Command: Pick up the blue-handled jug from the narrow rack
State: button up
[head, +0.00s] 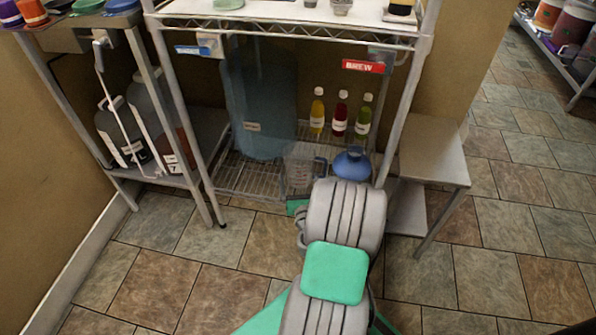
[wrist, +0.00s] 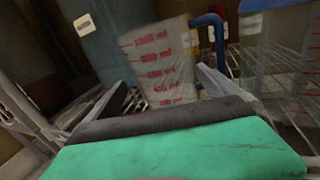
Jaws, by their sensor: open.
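The clear jug (head: 301,173) with a blue handle stands on the lower wire shelf of the narrow rack (head: 240,178). In the wrist view the jug (wrist: 158,68) shows red measuring marks, with its blue handle (wrist: 212,35) on the right. My gripper (wrist: 163,92) is open, its fingers spread in front of the jug, one toward each side. I cannot tell whether either finger touches the jug. In the head view my arm hides most of the gripper.
A large blue container (head: 260,105) stands behind the jug. Several small bottles (head: 341,113) stand behind. A rack post (head: 403,100) and a low metal table (head: 432,155) are at the right.

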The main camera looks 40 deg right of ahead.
aim_at(298, 156)
jog(key=shift+w+d+r, duration=0.2)
jog(key=shift+w+d, duration=0.75)
jog(key=shift+d, duration=0.05)
jog(key=x, duration=0.3)
jog(key=b+x, duration=0.1)
jog(key=shift+w+d+r, duration=0.3)
jog(key=c, duration=1)
